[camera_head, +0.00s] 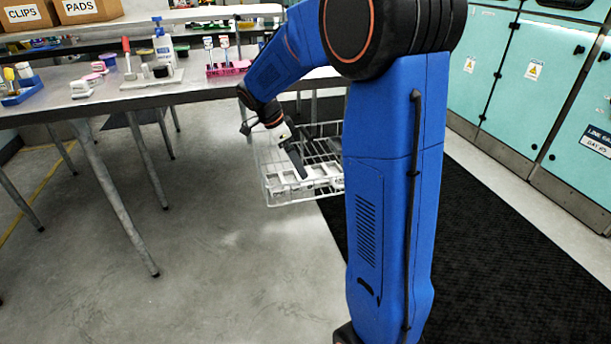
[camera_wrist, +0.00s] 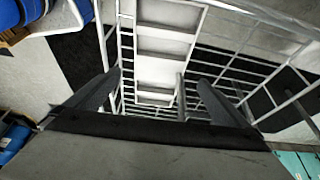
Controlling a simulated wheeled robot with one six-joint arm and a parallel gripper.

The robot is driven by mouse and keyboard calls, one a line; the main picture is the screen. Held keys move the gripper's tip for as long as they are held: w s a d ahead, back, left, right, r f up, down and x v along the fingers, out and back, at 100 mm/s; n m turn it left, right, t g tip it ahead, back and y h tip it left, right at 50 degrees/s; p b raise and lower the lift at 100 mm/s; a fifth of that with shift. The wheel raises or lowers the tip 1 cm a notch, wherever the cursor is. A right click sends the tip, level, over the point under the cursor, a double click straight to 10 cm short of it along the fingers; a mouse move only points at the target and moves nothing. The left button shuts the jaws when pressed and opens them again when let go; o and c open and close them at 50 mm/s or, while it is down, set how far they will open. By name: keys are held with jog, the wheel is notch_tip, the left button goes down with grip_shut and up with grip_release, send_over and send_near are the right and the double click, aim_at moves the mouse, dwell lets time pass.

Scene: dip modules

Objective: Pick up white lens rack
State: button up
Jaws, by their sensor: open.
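The white lens rack (camera_head: 318,171) lies inside a white wire basket (camera_head: 292,203) beside the table's right end, partly hidden by the gripper and my arm. In the wrist view the rack (camera_wrist: 166,31) is a long white frame with several rectangular openings, running away from the gripper. My gripper (camera_head: 299,172) points down into the basket. In the wrist view its two dark fingers (camera_wrist: 160,80) are apart, one toward each side of the rack's near end, with nothing clamped between them. I cannot tell how far above the rack the fingertips are.
The metal table (camera_head: 170,95) at left carries a pink rack (camera_head: 228,70), a blue tray (camera_head: 22,92) and small bottles. Teal cabinets (camera_head: 540,75) stand at right, beyond a black mat (camera_head: 490,240). Floor at left front is clear.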

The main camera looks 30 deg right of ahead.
jog(key=shift+x, duration=3.35)
jog(key=shift+d+r, duration=0.1)
jog(key=shift+d, duration=0.1)
jog(key=c, duration=1.4)
